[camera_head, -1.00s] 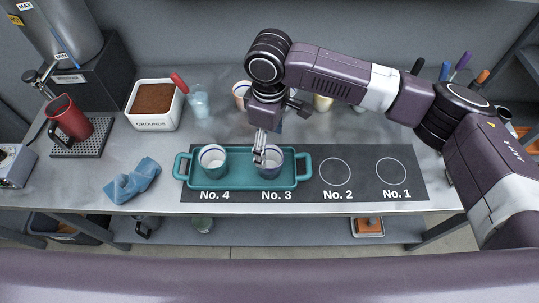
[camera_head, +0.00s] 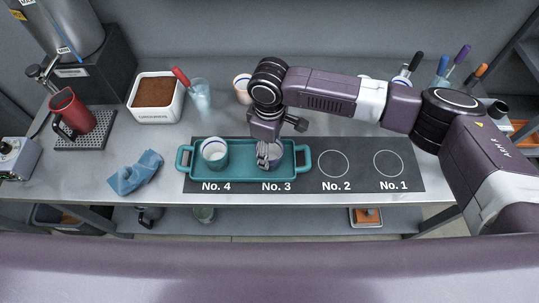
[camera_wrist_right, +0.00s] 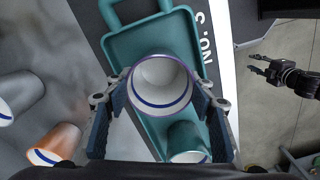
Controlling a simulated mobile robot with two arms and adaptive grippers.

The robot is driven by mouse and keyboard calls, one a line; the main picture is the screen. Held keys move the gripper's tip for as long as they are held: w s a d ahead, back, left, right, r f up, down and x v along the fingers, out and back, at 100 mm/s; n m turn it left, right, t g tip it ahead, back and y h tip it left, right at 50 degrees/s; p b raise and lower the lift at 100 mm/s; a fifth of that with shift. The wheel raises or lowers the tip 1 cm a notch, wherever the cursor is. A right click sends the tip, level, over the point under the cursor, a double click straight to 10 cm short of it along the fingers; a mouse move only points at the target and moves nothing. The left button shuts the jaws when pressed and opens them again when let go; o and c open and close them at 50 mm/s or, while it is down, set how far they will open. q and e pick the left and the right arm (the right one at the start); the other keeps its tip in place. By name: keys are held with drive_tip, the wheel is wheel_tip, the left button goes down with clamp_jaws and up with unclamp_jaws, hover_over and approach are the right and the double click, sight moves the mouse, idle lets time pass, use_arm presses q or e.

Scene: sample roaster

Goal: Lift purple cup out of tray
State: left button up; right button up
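The teal tray (camera_head: 240,177) lies on the dark mat over No. 4 and No. 3. The purple cup (camera_wrist_right: 160,82), with a purple rim and white inside, stands upright in the tray at No. 3; my right gripper partly hides it in the head view. A teal cup (camera_head: 214,156) stands at No. 4. My right gripper (camera_head: 268,153) is low over the purple cup. In the wrist view its fingers (camera_wrist_right: 161,95) are apart, one on each side of the cup, with narrow gaps showing. My left gripper (camera_wrist_right: 258,64) shows there, open and empty, beyond the table edge.
Circles No. 2 (camera_head: 334,164) and No. 1 (camera_head: 388,163) are bare. A blue cloth (camera_head: 137,173) lies left of the tray. The grounds box (camera_head: 155,99), a clear glass (camera_head: 200,96) and an orange-and-white cup (camera_head: 242,88) stand behind.

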drive_tip(key=c, duration=0.6)
drive_tip(key=shift+r, duration=0.1)
drive_tip(key=shift+c, duration=0.2)
